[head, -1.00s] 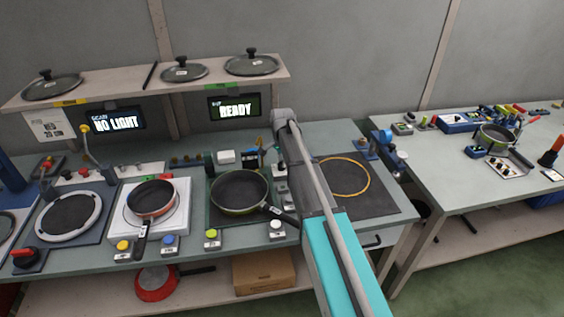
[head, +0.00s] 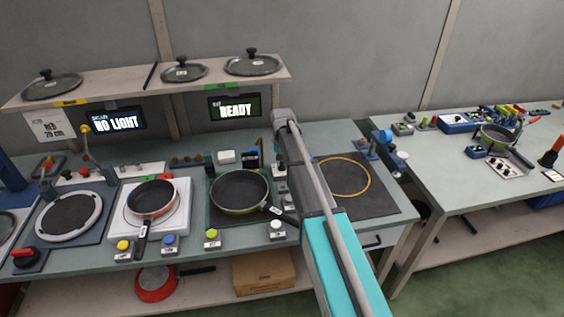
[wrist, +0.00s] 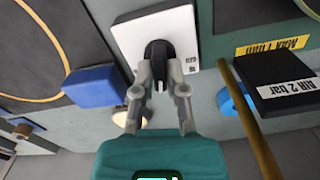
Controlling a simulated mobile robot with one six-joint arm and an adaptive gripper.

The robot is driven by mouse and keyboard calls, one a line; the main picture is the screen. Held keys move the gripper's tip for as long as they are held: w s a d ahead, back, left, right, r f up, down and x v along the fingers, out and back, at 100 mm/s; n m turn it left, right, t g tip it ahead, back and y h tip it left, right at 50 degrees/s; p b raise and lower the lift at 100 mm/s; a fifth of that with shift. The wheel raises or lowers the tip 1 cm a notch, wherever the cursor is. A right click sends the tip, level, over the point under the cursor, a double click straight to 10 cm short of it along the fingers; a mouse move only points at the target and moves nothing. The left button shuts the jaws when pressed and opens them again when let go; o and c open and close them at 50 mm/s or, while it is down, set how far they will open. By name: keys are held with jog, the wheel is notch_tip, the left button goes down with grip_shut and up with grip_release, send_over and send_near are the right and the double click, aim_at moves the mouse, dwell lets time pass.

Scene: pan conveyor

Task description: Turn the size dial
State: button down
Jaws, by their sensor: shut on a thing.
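In the wrist view, the dial (wrist: 158,54) is a black knob on a white plate (wrist: 150,26) with a small printed label, too small to read for sure. My gripper (wrist: 160,86) is shut on the knob, one finger on each side. The knob's near end shows between the fingers. In the head view, my arm reaches over the bench and hides both the gripper and the dial.
Close to the dial are a blue block (wrist: 94,88), a black box (wrist: 280,80) marked "AIR 2 bar" and a brown rod (wrist: 250,125). A green pan (head: 240,190) stands left of my arm. One screen (head: 234,108) reads READY, another (head: 117,122) NO LIGHT.

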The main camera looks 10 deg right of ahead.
jog(key=shift+n, duration=1.1)
jog(key=c, duration=0.7)
grip_release()
jog(key=shift+m, duration=0.3)
